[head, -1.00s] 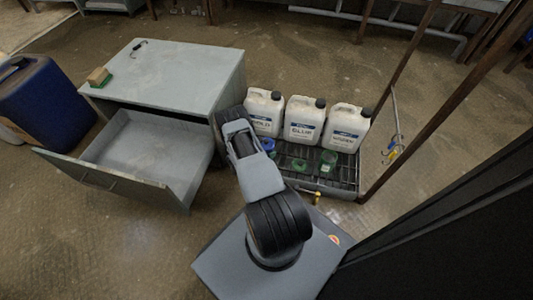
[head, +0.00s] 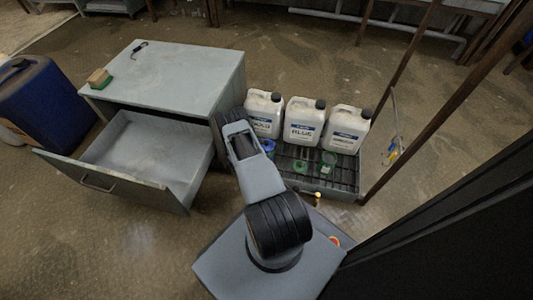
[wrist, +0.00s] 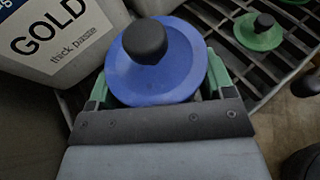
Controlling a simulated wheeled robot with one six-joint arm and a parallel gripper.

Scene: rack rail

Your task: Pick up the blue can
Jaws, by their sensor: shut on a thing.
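The blue can (wrist: 156,72) has a round blue top with a dark knob and fills the middle of the wrist view. My gripper (wrist: 160,88) has its green fingers on either side of the can and is shut on it. The can's lower body is hidden below its wide top. In the head view a small part of the blue can (head: 268,146) shows beside my arm, at the left end of the slatted rack. My gripper is mostly hidden there behind my arm.
Two green cans (head: 300,167) (head: 328,160) stand on the slatted rack (head: 345,178) to the right. White jugs (head: 304,122) line its back; one labelled GOLD (wrist: 50,38) is close by my gripper. A grey cabinet (head: 185,75) with an open drawer (head: 150,150) stands left.

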